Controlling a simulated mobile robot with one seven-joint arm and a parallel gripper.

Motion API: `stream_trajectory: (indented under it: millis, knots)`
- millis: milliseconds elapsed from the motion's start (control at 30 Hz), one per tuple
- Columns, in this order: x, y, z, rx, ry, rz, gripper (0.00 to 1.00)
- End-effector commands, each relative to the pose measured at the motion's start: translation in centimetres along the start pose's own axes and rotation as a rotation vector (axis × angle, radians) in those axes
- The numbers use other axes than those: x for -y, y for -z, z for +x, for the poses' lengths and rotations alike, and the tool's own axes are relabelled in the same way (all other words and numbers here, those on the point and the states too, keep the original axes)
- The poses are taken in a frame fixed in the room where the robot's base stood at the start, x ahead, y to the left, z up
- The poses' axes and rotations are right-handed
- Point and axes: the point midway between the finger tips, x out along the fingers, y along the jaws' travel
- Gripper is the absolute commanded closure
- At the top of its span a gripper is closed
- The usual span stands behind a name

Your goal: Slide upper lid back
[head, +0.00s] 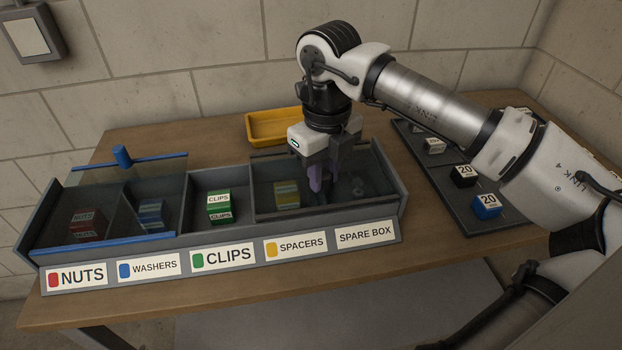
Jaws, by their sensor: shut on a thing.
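A long grey box (228,243) with labelled compartments stands on the wooden table. A clear lid with blue edges (105,243) and a blue knob (122,156) covers the nuts and washers compartments at the left. A second clear lid with dark edges (328,209) covers the spacers and spare box compartments at the right. My gripper (321,187) points down over this right lid, shut on its handle, which is mostly hidden between the fingers. The frame does not clearly show which lid runs higher. The clips compartment in the middle is uncovered.
A green clips block (219,207) sits in the open compartment. A yellow tray (272,126) stands behind the box. At the right, a dark tray (460,208) holds several blocks marked 20, under my arm. Bare table (215,138) shows behind the box.

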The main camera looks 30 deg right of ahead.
Motion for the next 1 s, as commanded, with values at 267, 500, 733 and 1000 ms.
stream_trajectory:
  millis: [267,500,733,1000]
  knots:
    - [0.43,0.18,-0.08,0.001,0.002,0.002,1.00]
    - [0.47,0.22,-0.08,-0.001,0.003,0.004,0.64]
    - [0.34,0.16,-0.04,0.000,0.001,0.001,0.55]
    - [0.29,0.13,-0.86,0.001,0.001,0.000,0.55]
